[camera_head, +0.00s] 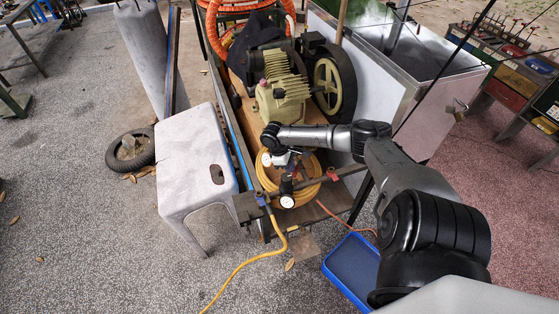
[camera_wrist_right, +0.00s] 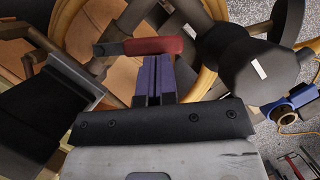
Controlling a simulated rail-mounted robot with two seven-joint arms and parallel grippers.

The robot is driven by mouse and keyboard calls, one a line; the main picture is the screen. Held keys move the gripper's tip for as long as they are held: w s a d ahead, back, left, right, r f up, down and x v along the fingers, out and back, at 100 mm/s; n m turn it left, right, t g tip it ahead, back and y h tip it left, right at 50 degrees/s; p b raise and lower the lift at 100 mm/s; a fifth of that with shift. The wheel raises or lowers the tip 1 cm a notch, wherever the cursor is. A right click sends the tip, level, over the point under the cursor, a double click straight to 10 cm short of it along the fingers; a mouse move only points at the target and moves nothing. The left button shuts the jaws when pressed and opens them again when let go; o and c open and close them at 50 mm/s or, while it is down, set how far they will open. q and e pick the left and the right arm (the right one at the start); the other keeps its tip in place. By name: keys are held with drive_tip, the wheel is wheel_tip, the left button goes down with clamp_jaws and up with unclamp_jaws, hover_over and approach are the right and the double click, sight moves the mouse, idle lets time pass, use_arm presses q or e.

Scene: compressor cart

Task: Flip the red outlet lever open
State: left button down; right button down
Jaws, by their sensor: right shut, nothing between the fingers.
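The red lever (camera_wrist_right: 155,46) lies across the upper middle of the right wrist view. My right gripper (camera_wrist_right: 153,62) is shut and empty, with its purple-tinted fingers together. The fingertips are right at the lever's near side; I cannot tell whether they touch it. In the head view my right gripper (camera_head: 293,174) is low over the front of the cart, among pipe fittings above the coiled yellow hose. The lever is too small and covered to make out there beside the gripper. My left gripper is not in view.
A round gauge (camera_head: 287,202) is just below the gripper. A dark cylindrical fitting (camera_wrist_right: 255,70) stands close on the right in the wrist view. The compressor (camera_head: 283,95) sits behind. A white stool (camera_head: 195,150) is at left, and a blue tray (camera_head: 352,265) lies on the floor.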

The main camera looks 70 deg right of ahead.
use_arm(q)
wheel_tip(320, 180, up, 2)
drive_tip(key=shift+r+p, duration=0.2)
drive_tip(key=shift+p, duration=0.5)
use_arm(e)
drive_tip(key=shift+s+a+n+h, duration=0.15)
drive_tip(key=shift+s+n+h, duration=0.2)
drive_tip(key=shift+n, duration=0.35)
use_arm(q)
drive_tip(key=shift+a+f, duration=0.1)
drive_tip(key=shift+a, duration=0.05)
use_arm(e)
drive_tip(key=shift+f, duration=0.1)
